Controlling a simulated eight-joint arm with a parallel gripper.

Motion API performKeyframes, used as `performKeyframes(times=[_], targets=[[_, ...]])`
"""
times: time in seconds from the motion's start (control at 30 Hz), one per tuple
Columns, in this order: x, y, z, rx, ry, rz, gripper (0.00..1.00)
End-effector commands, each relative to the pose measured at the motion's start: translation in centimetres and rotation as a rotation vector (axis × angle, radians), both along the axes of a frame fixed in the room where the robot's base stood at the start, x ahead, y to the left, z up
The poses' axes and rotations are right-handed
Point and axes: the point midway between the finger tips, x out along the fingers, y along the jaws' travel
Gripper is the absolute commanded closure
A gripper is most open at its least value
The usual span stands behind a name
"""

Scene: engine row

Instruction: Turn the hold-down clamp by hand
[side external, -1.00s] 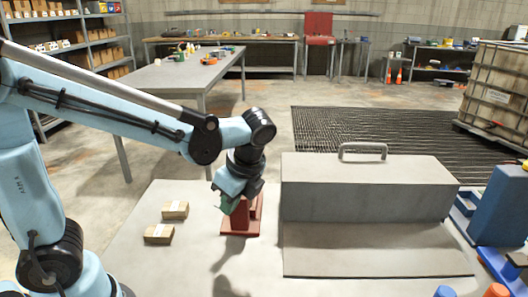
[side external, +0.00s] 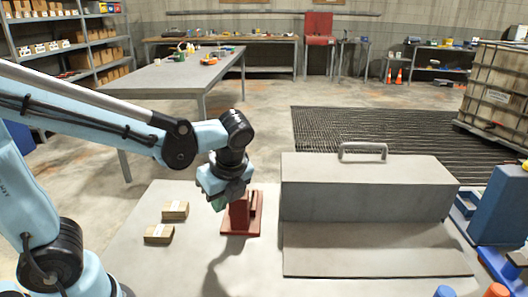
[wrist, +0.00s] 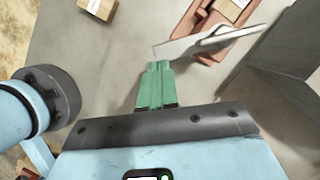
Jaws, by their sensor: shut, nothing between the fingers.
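The red hold-down clamp (side external: 239,214) stands on the grey work surface, left of the long grey block. In the wrist view its red body (wrist: 221,50) is at the upper right, with a pale grey bar (wrist: 203,41) reaching across it to the left. My gripper (side external: 218,205) is just left of the clamp's upright in the side view and partly overlaps it. In the wrist view the green fingers (wrist: 158,66) are together and empty, close below the free end of the bar. I cannot tell whether they touch it.
Two small cardboard boxes, one nearer (side external: 158,234) and one farther (side external: 175,210), lie left of the clamp. The grey block (side external: 365,190) with a handle on top stands to the right. Blue equipment (side external: 502,205) is at the right edge. The front surface is mostly clear.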

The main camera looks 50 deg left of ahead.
Motion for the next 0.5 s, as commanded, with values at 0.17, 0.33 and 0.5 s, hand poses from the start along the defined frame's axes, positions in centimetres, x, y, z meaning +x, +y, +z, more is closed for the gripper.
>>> performKeyframes(times=[0.17, 0.33, 0.5], targets=[[-0.5, 1.3, 0.0, 0.001, -0.001, -0.159, 1.0], [-0.8, 2.6, 0.0, 0.001, -0.001, -0.319, 1.0], [-0.8, 3.9, 0.0, 0.001, -0.002, -0.479, 1.0]])
